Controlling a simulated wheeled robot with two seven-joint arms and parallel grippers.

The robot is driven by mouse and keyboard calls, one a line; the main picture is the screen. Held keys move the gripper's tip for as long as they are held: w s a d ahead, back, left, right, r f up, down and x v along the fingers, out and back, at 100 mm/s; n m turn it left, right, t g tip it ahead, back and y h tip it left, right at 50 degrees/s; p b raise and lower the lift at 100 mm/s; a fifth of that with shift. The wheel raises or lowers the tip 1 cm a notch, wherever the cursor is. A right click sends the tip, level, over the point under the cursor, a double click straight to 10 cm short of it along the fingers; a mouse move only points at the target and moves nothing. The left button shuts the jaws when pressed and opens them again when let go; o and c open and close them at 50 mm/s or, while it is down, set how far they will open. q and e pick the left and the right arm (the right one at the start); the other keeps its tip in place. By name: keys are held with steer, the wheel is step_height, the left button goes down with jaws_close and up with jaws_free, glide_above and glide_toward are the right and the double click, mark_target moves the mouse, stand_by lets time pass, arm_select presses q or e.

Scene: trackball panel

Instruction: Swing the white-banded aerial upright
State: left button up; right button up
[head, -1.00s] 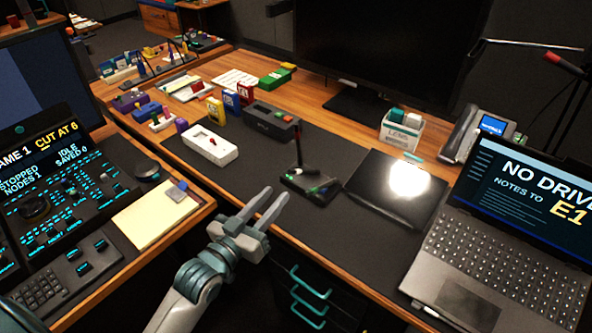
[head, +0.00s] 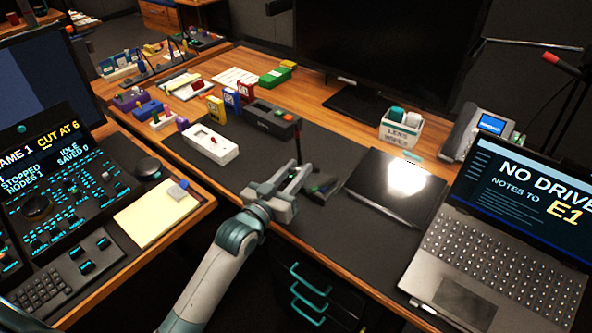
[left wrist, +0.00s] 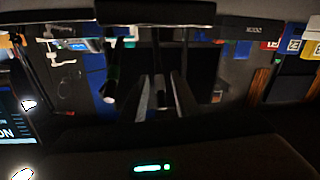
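A small black unit (head: 322,186) stands on the dark desk mat, partly hidden behind my left gripper. A thin dark rod (head: 298,148) with a reddish tip rises nearly upright beside it. I cannot make out a white band on it, so I cannot tell if this is the named aerial. My left gripper (head: 296,170) is at the unit's near left side, below the rod's tip. Its fingers are apart, and I see nothing held. In the blurred left wrist view, the two fingers (left wrist: 163,85) are also apart. Contact with the rod cannot be told. My right gripper is out of view.
A black pad (head: 385,200) and a laptop (head: 500,235) lie to the right. A white box (head: 209,145) and a dark box (head: 272,120) stand behind to the left. A large monitor (head: 385,45) stands at the back. The mat's near part is clear.

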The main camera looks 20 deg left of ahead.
arm_select(q)
jaws_close()
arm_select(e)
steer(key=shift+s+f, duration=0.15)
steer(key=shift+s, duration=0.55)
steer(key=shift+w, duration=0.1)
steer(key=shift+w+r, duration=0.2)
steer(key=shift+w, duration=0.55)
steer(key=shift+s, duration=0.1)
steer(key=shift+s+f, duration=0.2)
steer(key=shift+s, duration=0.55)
